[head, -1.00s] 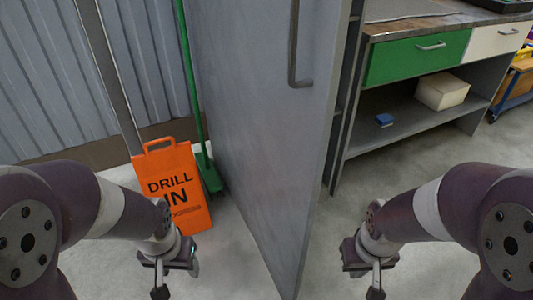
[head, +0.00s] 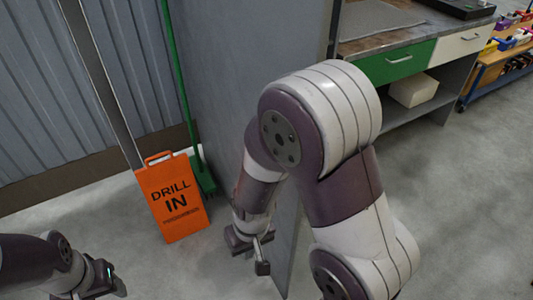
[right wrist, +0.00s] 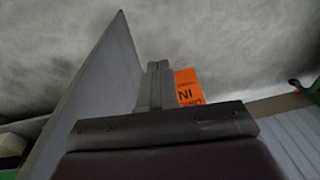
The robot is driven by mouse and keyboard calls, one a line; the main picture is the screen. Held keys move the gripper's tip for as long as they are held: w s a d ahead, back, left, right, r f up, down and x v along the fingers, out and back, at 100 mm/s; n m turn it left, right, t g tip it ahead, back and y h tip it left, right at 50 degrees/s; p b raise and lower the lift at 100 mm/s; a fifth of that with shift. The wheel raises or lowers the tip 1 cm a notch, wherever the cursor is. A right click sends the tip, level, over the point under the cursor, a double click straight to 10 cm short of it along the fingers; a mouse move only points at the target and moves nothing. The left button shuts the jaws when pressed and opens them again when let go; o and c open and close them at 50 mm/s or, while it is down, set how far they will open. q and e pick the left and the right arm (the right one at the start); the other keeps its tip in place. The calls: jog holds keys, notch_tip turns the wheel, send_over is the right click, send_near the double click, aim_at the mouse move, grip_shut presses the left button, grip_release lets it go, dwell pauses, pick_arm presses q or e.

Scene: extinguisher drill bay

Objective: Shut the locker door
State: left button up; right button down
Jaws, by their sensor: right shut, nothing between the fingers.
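The grey locker door (head: 232,60) stands open in the middle of the head view, its lower part showing beside my right arm. Its handle is hidden now. My right gripper (head: 258,255) is shut and empty, low by the door's left-hand face, with its arm crossing in front of the door. In the right wrist view the door (right wrist: 95,95) rises at left and the shut fingers (right wrist: 158,85) are just right of it; I cannot tell if they touch it. My left gripper (head: 105,282) is at the lower left, away from the door; its jaw opening is unclear.
An orange "DRILL IN" sign (head: 172,198) stands on the floor left of the door, next to a green broom (head: 202,172). A workbench with a green drawer (head: 396,64) is behind at right. The floor at right is clear.

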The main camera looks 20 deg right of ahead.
jog(key=w+a+r+m+t+h+p, duration=0.1)
jog(key=w+r+t+h+p, duration=0.2)
jog(key=r+p, duration=1.55)
jog(key=w+d+f+h+p, duration=0.1)
jog(key=w+d+f+p, duration=0.1)
jog(key=d, duration=0.4)
jog(key=w+d+f+t+h+p, duration=0.1)
jog(key=w+d+f+h+p, duration=0.1)
jog(key=d+f, duration=0.5)
jog(key=shift+w+p, duration=0.85)
jog(key=shift+p, duration=0.25)
